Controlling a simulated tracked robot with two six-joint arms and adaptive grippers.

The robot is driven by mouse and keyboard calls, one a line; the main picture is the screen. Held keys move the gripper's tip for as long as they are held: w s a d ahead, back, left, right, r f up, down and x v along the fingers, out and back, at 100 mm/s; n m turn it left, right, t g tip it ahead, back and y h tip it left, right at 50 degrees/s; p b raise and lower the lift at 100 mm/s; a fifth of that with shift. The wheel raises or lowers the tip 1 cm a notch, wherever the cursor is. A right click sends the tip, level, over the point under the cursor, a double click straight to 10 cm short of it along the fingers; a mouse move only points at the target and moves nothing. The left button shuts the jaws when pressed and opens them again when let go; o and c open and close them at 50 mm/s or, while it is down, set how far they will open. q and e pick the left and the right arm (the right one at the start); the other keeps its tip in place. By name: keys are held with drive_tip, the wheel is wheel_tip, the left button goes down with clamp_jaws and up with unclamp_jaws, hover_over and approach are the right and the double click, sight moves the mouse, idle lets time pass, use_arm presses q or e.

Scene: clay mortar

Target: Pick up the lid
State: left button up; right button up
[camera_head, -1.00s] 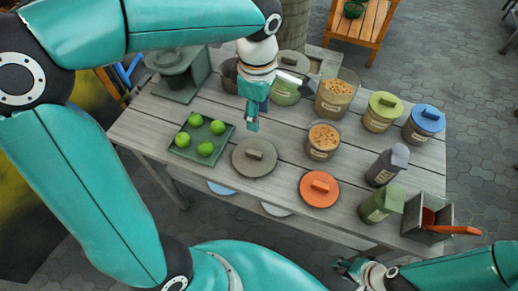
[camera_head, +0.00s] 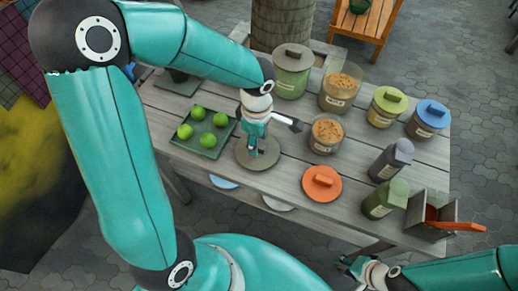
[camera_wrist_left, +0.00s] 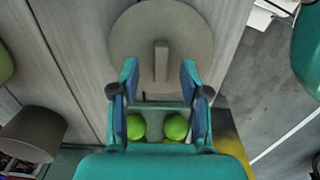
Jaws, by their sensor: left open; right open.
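A round grey-brown lid (camera_head: 270,157) with a bar handle lies flat on the table, right of the green tray. It also shows in the left wrist view (camera_wrist_left: 187,30), its handle upright in the picture (camera_wrist_left: 161,60). My left gripper (camera_head: 255,150) is over this lid; in the left wrist view its open fingers (camera_wrist_left: 158,75) are on either side of the handle's near end, apart from it. An orange lid (camera_head: 321,184) lies further right on the table. My right gripper (camera_head: 352,268) is open and empty, off the table's front edge.
The tray (camera_head: 228,142) with several green fruits is left of the lid. Jars stand behind and to the right, including an open one (camera_head: 326,136). A grey bottle (camera_head: 391,161), a green bottle (camera_head: 385,199) and a metal box (camera_head: 430,217) fill the right end.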

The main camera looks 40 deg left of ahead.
use_arm(q)
wheel_tip(320, 180, down, 2)
drive_tip(key=shift+c, duration=0.2)
clamp_jaws()
drive_tip(key=shift+r, duration=0.15)
